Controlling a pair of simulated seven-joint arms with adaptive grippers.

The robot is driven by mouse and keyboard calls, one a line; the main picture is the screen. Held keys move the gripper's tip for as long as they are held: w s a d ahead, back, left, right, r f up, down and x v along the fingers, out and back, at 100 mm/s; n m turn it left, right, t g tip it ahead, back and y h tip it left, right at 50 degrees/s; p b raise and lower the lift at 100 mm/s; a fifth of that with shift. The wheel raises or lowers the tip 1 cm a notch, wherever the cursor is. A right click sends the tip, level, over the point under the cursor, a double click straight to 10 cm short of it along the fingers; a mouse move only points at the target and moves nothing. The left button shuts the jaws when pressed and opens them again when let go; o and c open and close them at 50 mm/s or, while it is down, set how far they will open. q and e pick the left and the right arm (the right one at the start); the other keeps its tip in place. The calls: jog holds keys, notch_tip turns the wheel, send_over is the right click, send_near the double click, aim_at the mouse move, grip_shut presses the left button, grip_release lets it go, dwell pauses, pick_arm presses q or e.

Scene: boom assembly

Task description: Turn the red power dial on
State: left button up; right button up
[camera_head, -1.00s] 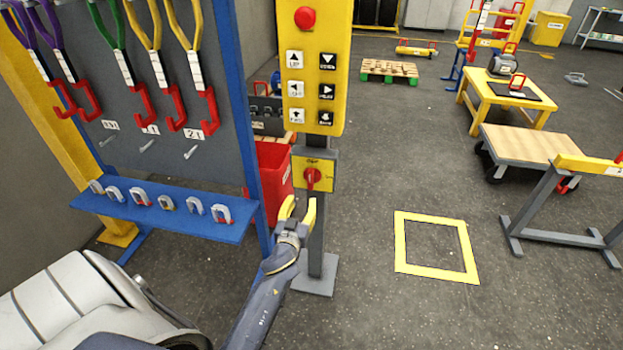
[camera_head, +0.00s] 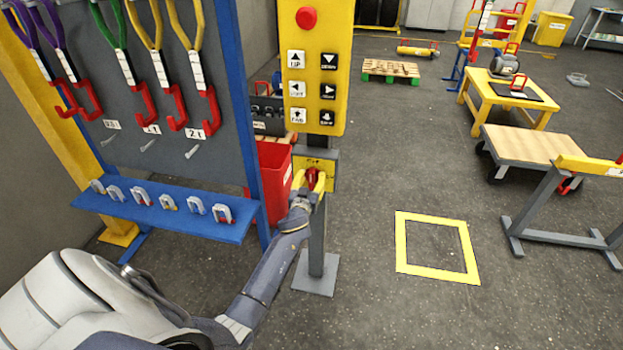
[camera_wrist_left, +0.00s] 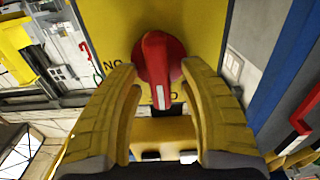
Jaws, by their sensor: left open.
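The red power dial (camera_head: 312,175) sits on a yellow plate of the grey control post, below the yellow button panel (camera_head: 314,70). In the left wrist view the dial (camera_wrist_left: 158,58) shows as a round red knob with a raised grip bar and a white mark at its lower end. My left gripper (camera_head: 314,183) is open in front of the dial. In the left wrist view its two yellow fingers (camera_wrist_left: 162,85) stand to either side of the dial's lower part, with visible space between them and the grip bar. My right gripper is not in view.
A blue rack (camera_head: 170,205) with shackles and hanging slings stands left of the post. A red bin (camera_head: 272,178) is behind the post. A yellow floor square (camera_head: 437,272) and open floor lie to the right.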

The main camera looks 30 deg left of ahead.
pick_arm(q)
jog(key=shift+w, duration=0.1)
grip_shut()
dwell(0.3)
jog(key=shift+m, duration=0.3)
jog(key=m, duration=0.3)
jog(key=shift+d+m, duration=0.15)
jog(key=shift+m, duration=0.15)
jog(key=m, duration=0.4)
jog(key=shift+w+d+f, duration=0.15)
jog(key=shift+d, duration=0.05)
jog(key=m, duration=0.5)
jog(key=shift+d+f+m, duration=0.15)
jog(key=shift+f+m, duration=0.1)
jog(key=shift+m, duration=0.15)
jog(key=shift+f+m, duration=0.2)
jog(key=shift+m, duration=1.7)
